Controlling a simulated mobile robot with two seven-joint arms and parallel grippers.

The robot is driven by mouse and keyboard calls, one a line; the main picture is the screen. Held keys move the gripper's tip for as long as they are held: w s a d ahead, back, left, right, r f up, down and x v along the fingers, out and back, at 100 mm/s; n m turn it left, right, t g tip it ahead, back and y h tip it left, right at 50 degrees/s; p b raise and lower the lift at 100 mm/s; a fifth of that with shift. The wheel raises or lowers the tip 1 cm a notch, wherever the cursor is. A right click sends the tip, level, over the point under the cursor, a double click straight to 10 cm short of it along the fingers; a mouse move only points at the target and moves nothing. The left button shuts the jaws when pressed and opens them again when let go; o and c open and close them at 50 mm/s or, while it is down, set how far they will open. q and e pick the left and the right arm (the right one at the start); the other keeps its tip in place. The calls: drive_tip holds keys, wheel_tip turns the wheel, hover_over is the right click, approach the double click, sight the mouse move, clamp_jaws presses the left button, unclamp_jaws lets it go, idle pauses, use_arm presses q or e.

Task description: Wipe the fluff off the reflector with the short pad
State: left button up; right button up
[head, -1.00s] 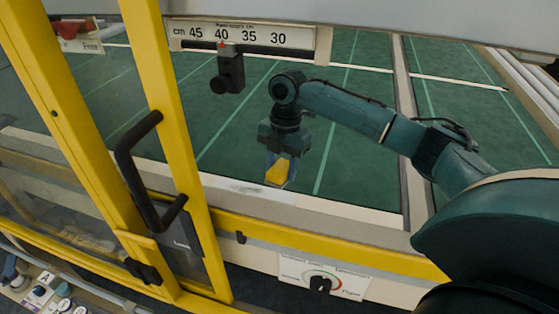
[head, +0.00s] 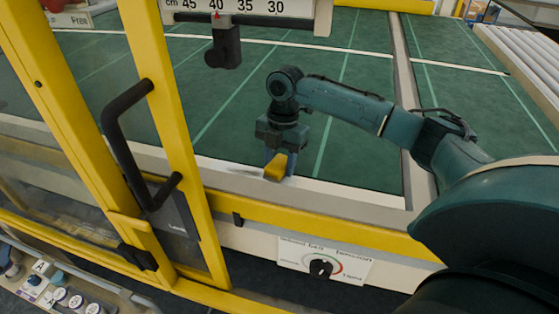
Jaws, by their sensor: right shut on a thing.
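My right gripper (head: 279,153) is shut on a small yellow pad (head: 275,168) and points down at the front edge of the green bed. The pad is at the pale front ledge (head: 345,193); I cannot tell whether it touches. Just left of the pad, a small whitish patch with a grey smear (head: 243,170) lies on the ledge. It may be the reflector with fluff, but it is too small to be sure. My left gripper is not in view.
A yellow frame post with a black handle (head: 112,125) stands at left. A black clamp (head: 224,48) hangs from the centimetre scale (head: 245,8). A yellow rail (head: 320,232) runs along the front, above a dial (head: 320,268). A button panel (head: 60,290) is at lower left.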

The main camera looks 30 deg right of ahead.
sight(251, 174)
drive_tip(key=shift+f, duration=0.4)
drive_tip(key=shift+f, duration=0.65)
drive_tip(key=shift+a, duration=0.1)
drive_tip(key=shift+w+a+r, duration=0.15)
drive_tip(key=shift+w+a, duration=0.25)
drive_tip(key=shift+w, duration=0.1)
drive_tip(key=shift+w+a+p, duration=0.5)
drive_tip(key=shift+w+a, duration=0.1)
drive_tip(key=shift+w, duration=0.15)
drive_tip(key=shift+w+a, duration=1.3)
drive_tip(key=shift+w, duration=0.2)
